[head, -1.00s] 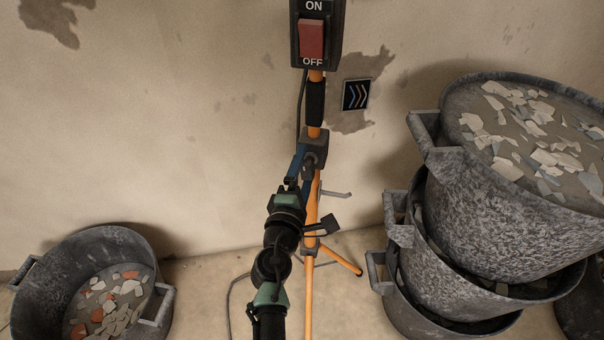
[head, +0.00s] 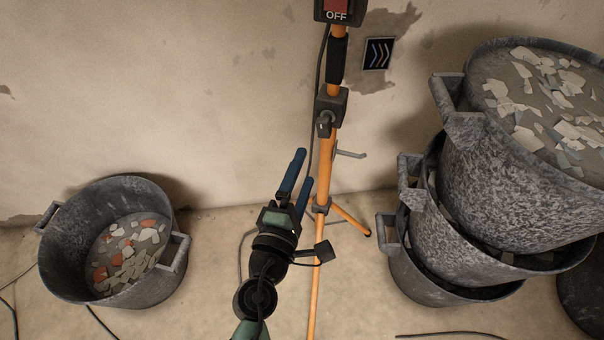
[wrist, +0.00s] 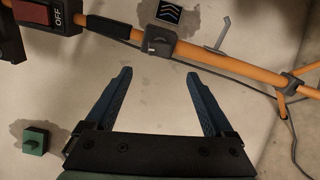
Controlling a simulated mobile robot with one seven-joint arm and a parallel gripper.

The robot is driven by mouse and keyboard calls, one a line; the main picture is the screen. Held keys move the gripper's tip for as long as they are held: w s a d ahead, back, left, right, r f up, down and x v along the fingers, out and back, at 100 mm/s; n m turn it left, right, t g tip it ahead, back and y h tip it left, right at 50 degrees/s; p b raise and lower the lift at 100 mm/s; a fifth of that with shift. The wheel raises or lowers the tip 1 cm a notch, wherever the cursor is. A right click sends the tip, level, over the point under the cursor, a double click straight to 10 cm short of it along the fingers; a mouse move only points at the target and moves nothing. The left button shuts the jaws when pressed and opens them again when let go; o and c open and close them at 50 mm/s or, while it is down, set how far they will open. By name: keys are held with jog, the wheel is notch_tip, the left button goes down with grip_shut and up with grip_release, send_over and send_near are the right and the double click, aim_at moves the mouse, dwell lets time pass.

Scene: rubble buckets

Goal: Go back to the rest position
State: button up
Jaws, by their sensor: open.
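My gripper (head: 301,172) shows in the head view with two blue fingers pointing up and away, in front of the orange stand. In the wrist view my gripper (wrist: 158,85) is open, its fingers wide apart with nothing between them. The orange stand (head: 325,172) rises just right of the fingers in the head view. It also crosses the top of the wrist view (wrist: 225,62). A red switch (head: 336,6) marked OFF tops the stand, cut off by the upper edge.
A grey bucket (head: 62,245) with rubble stands at the left. Several stacked grey buckets (head: 480,190) stand at the right, the top one full of rubble. Cables lie on the floor.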

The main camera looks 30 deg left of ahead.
dwell(0.8)
jog(key=w+d+r+m+t+h, duration=0.15)
jog(key=d+r+m, duration=0.35)
jog(key=r, duration=0.6)
jog(key=w+d+r+m+t+h, duration=0.15)
jog(key=d+r+m, duration=0.35)
jog(key=r, duration=0.6)
jog(key=w+d+r+m+t+h, duration=0.15)
jog(key=d+r+m, duration=0.35)
jog(key=r, duration=0.6)
jog(key=s+d+r+m+t+y, duration=0.1)
jog(key=s+r+m+t, duration=0.25)
jog(key=s+r, duration=0.4)
jog(key=s+d+r+m+t, duration=0.2)
jog(key=s+r+m, duration=0.25)
jog(key=r, duration=0.65)
notch_tip(320, 180, up, 28)
jog(key=n+p, duration=0.1)
jog(key=p, duration=2.6)
jog(key=shift+a+f+y+p, duration=0.15)
jog(key=shift+a+y+p, duration=0.2)
jog(key=shift+a+p, duration=0.1)
